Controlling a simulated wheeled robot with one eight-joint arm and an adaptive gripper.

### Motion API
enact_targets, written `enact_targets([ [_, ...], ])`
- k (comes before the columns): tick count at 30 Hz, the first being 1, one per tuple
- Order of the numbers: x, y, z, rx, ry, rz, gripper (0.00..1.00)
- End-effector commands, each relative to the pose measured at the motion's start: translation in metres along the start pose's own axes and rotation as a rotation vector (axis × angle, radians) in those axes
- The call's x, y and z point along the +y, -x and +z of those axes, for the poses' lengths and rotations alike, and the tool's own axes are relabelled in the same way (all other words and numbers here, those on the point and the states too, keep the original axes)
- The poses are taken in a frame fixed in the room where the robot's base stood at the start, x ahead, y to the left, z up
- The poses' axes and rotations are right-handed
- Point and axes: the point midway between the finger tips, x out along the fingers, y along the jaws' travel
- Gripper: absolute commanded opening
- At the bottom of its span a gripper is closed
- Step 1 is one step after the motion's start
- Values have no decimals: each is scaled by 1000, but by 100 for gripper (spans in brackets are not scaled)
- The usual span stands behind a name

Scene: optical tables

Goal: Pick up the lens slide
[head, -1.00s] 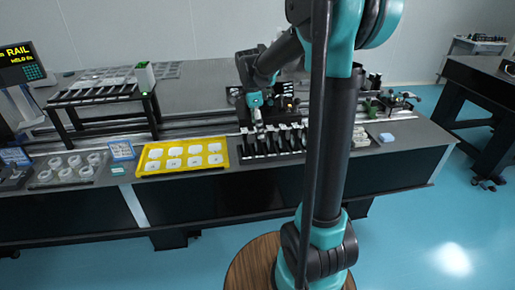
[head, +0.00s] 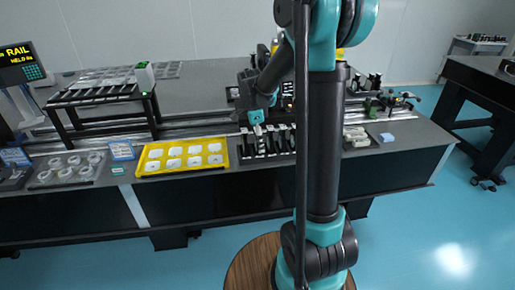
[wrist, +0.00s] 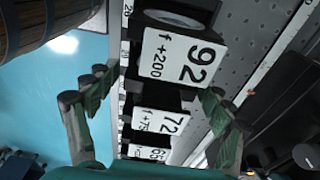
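Black lens slides stand in a row (head: 268,143) at the front of the optical table, right of the yellow tray. In the wrist view, the nearest one upward has a white card reading "92 f+200" (wrist: 182,50) and a round lens at its top. Below it are a slide marked "72" (wrist: 165,121) and one marked "65" (wrist: 148,153), partly hidden. My gripper (wrist: 157,84) is open, with one finger on each side of the row and nothing visibly clamped. In the head view, my gripper (head: 257,127) is low over the row's left part; its fingertips are small there.
The yellow tray (head: 142,172) holds several white pieces. A black rack (head: 98,98) stands at the back left, and a sign screen (head: 20,55) at the far left. Pale blocks (head: 356,136) lie right of the row. A perforated metal surface (wrist: 262,30) borders the row in the wrist view.

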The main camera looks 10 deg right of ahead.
Motion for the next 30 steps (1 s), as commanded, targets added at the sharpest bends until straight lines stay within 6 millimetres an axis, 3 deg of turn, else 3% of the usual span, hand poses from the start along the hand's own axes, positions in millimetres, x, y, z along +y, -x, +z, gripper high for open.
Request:
enact_targets([
  [1, 0, 0, 0, 0, 0, 0, 70],
  [12, 0, 0, 0, 0, 0, 0, 26],
  [23, 0, 5, 0, 0, 0, 0, 26],
  [30, 0, 32, -4, 0, 0, 0, 26],
])
